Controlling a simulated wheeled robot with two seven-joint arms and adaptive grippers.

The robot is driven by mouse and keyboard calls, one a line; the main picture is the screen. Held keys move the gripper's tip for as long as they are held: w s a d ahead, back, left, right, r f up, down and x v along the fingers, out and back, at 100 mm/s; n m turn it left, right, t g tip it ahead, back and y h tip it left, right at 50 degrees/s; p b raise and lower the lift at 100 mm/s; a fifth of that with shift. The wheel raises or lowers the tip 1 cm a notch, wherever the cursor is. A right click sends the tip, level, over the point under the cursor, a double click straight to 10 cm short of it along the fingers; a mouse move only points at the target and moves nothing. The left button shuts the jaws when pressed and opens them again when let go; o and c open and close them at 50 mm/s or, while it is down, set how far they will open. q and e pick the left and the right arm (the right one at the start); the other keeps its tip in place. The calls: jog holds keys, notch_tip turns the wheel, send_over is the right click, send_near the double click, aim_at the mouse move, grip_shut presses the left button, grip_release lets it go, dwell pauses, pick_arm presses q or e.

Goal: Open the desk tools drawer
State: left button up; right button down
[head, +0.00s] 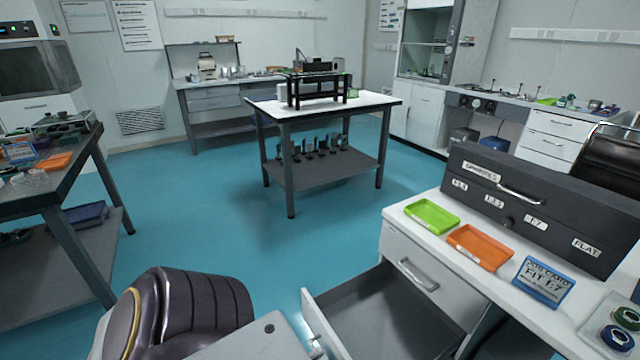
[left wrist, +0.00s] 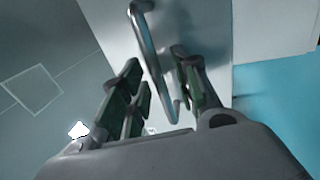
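The desk tools drawer (head: 384,312) is pulled out from the white desk at the lower right of the head view. Its grey inside shows and looks empty where visible; the lower part is cut off by the frame. Its white front panel (head: 322,326) also shows in the left wrist view (left wrist: 205,25). My left gripper (left wrist: 160,95) is open in the left wrist view, its green-padded fingers either side of the drawer's metal handle (left wrist: 149,45), with gaps visible. In the head view, only a little of this gripper shows by the front panel. My right gripper is out of view.
Above the open drawer is a shut drawer with a handle (head: 418,274). On the desk are a green tray (head: 432,216), an orange tray (head: 480,246), a blue sign (head: 543,281) and a dark tool chest (head: 540,205). Blue floor (head: 215,225) lies clear beyond the desk.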

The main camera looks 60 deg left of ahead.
pick_arm(q)
jog(key=v, duration=1.1)
jog(key=shift+s, duration=0.2)
jog(key=shift+a+f, duration=0.1)
dwell(0.3)
